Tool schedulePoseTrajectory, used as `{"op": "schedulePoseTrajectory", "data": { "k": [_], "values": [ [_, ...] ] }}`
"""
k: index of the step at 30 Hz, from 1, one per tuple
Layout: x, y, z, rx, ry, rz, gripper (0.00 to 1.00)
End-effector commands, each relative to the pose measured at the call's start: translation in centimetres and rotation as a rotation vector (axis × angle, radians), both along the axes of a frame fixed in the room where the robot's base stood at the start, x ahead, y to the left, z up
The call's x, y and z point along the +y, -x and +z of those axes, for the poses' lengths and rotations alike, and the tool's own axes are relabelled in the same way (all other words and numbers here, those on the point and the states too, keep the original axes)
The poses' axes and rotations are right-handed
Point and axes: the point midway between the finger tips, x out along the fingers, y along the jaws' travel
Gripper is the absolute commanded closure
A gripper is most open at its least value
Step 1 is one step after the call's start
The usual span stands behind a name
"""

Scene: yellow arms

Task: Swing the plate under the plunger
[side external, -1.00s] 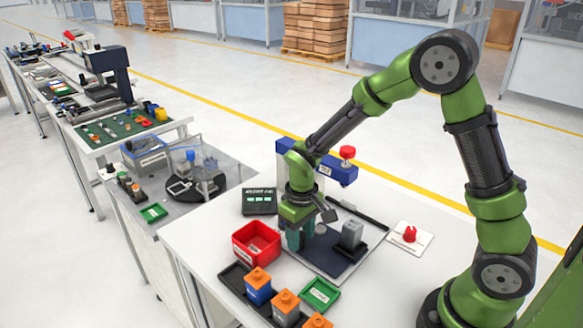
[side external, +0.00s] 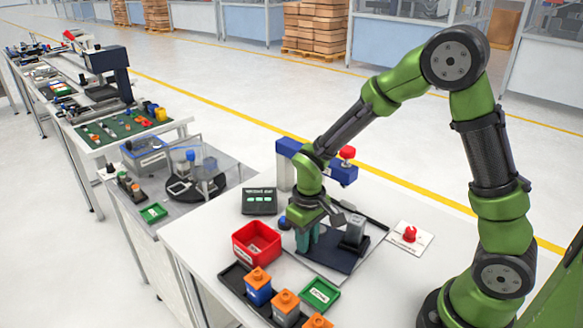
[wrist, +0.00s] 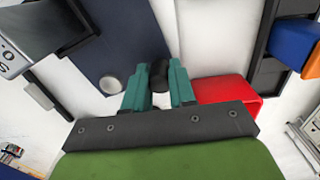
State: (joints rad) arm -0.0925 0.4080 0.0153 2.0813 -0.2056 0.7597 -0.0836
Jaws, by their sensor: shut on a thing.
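My gripper (side external: 307,240) is low over the dark navy plate (side external: 335,260), with its teal fingers at the plate's left side. In the wrist view, the fingers (wrist: 158,88) are shut on a black round knob (wrist: 159,72) at the edge of the navy plate (wrist: 105,45). A silver round disc (wrist: 112,84) shows near the plate's corner. A grey block (side external: 356,229) stands upright in a dark holder on the plate's right part. The blue press (side external: 342,174) with a red knob (side external: 348,152) stands behind my gripper. Its plunger tip is hidden.
A red bin (side external: 257,243) stands close left of my gripper. A black tray (side external: 236,275) with orange-topped blocks and a green tray (side external: 320,294) lie in front. A dark display box (side external: 259,201) sits behind the bin. A red button on a white card (side external: 410,237) lies right.

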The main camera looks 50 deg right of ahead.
Motion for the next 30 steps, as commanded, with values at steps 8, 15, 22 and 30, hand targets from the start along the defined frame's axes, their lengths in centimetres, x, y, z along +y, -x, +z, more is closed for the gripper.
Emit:
{"op": "schedulePoseTrajectory", "data": {
  "k": [8,15,22,30],
  "values": [
    [-0.2,0.1,0.0,-0.002,0.002,-0.001,0.86],
    [-0.4,0.5,0.1,-0.003,0.002,-0.002,0.86],
    [-1.0,1.5,0.1,-0.003,0.003,-0.004,0.86],
    [-1.2,1.7,0.1,-0.006,0.005,-0.004,0.85]
  ]
}}
